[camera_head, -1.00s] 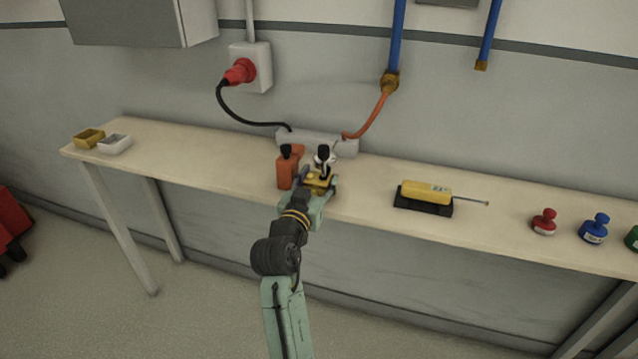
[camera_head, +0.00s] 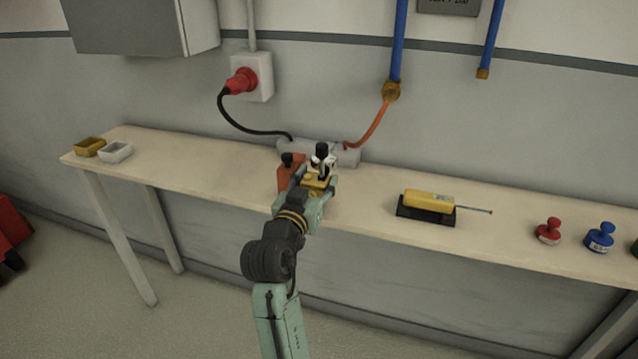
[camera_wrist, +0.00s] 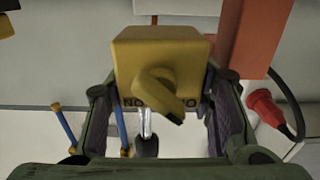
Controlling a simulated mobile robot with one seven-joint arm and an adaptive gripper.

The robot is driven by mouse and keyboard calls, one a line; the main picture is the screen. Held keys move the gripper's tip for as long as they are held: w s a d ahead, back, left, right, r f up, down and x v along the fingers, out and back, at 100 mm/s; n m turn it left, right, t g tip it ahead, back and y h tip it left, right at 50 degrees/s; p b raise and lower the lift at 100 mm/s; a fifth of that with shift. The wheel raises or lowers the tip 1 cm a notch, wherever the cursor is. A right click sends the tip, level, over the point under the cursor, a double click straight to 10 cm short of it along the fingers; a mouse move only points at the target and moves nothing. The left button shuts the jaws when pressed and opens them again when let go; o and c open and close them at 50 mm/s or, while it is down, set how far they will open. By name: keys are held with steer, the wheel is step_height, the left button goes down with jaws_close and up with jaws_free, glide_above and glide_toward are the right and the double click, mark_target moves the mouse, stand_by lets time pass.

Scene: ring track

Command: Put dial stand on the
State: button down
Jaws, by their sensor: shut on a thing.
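The dial stand has a yellow block base (camera_head: 318,184) with a turning knob and dark lettering, and a black-topped upright part (camera_head: 322,150) with a pale piece below it. In the wrist view, its yellow base (camera_wrist: 158,60) sits between the fingers, with a silver rod below it. My gripper (camera_head: 316,190) is shut on this base, over the bench near its middle. Whether the stand's underside clears the bench is hidden.
A yellow tool on a black rest (camera_head: 428,203), red (camera_head: 548,232) and blue (camera_head: 600,238) stamp-like pieces are to the right. Two small trays (camera_head: 116,152) stand far left.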

steer(key=r+p+v, duration=0.1)
steer(key=r+v, duration=0.1)
steer(key=v, duration=0.9)
steer(key=shift+s+d, duration=0.15)
steer(key=shift+s, duration=0.1)
steer(key=shift+s+r+p, duration=0.1)
steer(key=shift+p, duration=0.7)
steer(key=p+v, duration=0.2)
steer(key=p, duration=0.5)
steer(key=shift+s, duration=0.15)
